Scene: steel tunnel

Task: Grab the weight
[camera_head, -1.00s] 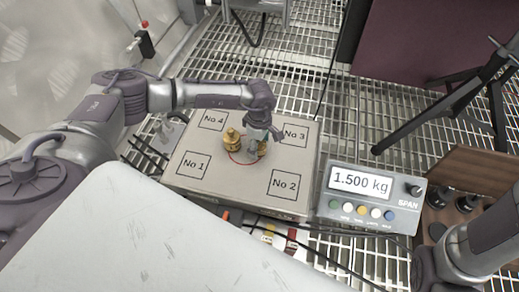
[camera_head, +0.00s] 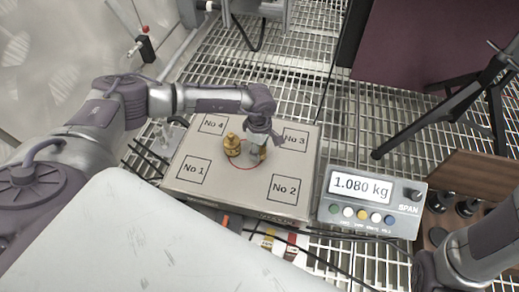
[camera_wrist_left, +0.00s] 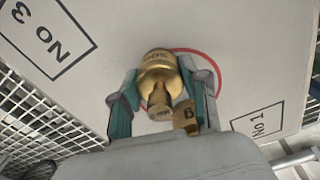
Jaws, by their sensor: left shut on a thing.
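Two brass weights are at the middle of a flat grey scale platform (camera_head: 225,187). One weight (camera_head: 231,146) stands left of my left gripper (camera_head: 259,152) in the head view. The other weight (camera_wrist_left: 160,72) is between the two fingers of my left gripper (camera_wrist_left: 163,92) in the left wrist view, which are shut on it. Only a sliver of it shows in the head view (camera_head: 263,154). The first weight shows partly in the wrist view (camera_wrist_left: 186,119), by the right finger. Whether the held weight is clear of the platform I cannot tell. My right gripper is not visible.
The scale display (camera_head: 360,188) reads 1.080 kg. The platform has marked squares No 1 to No 4 near its corners and a red circle in the middle. A wooden holder (camera_head: 473,176) with dark knobs stands at the right. Cables run along the front.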

